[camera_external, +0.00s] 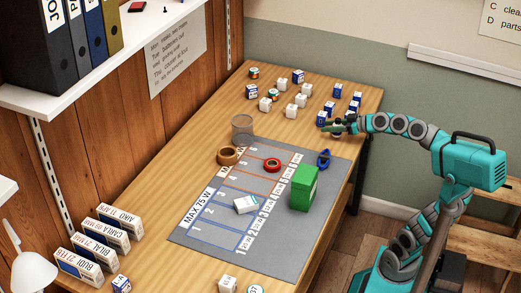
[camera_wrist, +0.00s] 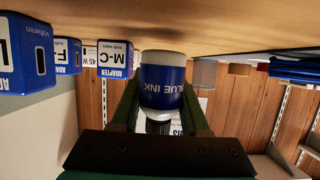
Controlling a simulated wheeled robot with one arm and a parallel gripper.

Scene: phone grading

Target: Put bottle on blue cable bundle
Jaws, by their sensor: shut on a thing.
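A bottle labelled "BLUE INK" (camera_wrist: 162,84), with a blue label, pale base and dark cap, is between the fingers of my gripper (camera_wrist: 161,106) in the wrist view. The wrist view is inverted; the bottle's base faces the tabletop. In the external view my gripper (camera_external: 341,127) is low over the table's right edge, behind the blue cable bundle; the bottle there is too small to make out clearly. The blue cable bundle (camera_external: 323,158) lies at the right edge of the grey mat. A blue thing at the wrist view's right looks like it. I cannot tell whether the bottle touches the table.
Blue and white adapter boxes (camera_external: 322,118) stand close beside my gripper, also in the wrist view (camera_wrist: 115,58). A green box (camera_external: 303,188) stands on the grey mat (camera_external: 270,262) in front of the bundle. A red tape roll (camera_external: 272,165) and a clear cylinder (camera_external: 242,128) are further left.

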